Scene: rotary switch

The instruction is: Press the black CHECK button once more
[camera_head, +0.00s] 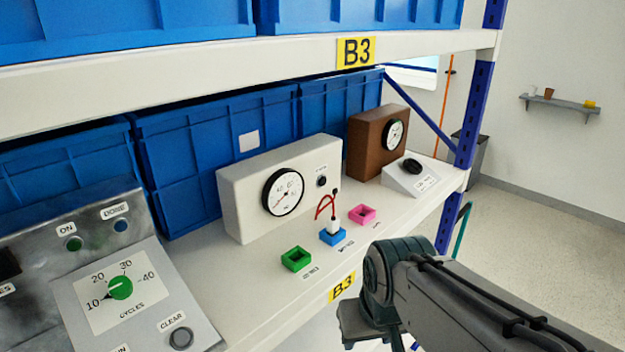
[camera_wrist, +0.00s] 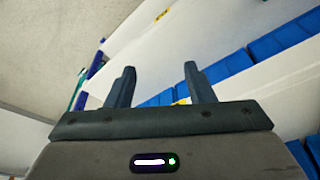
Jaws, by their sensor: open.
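A small black button (camera_head: 321,181) is on the front of the white gauge box (camera_head: 240,205), right of its round dial; the label above it is too small to read. A larger black knob or button (camera_head: 412,166) sits on a small sloped white box (camera_head: 405,184) farther right; its label is also unreadable, so I cannot tell which is CHECK. My gripper (camera_wrist: 160,70) is open and empty in the wrist view, its two fingers apart. My arm is at the lower right in the head view, in front of the shelf and apart from both buttons.
Green (camera_head: 296,259), blue (camera_head: 332,236) and pink (camera_head: 362,214) holders stand on the shelf before the gauge box. A red cable and white plug are at the blue one. A metal panel with a green knob (camera_head: 120,287) is left. An upper shelf (camera_head: 200,75) hangs above.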

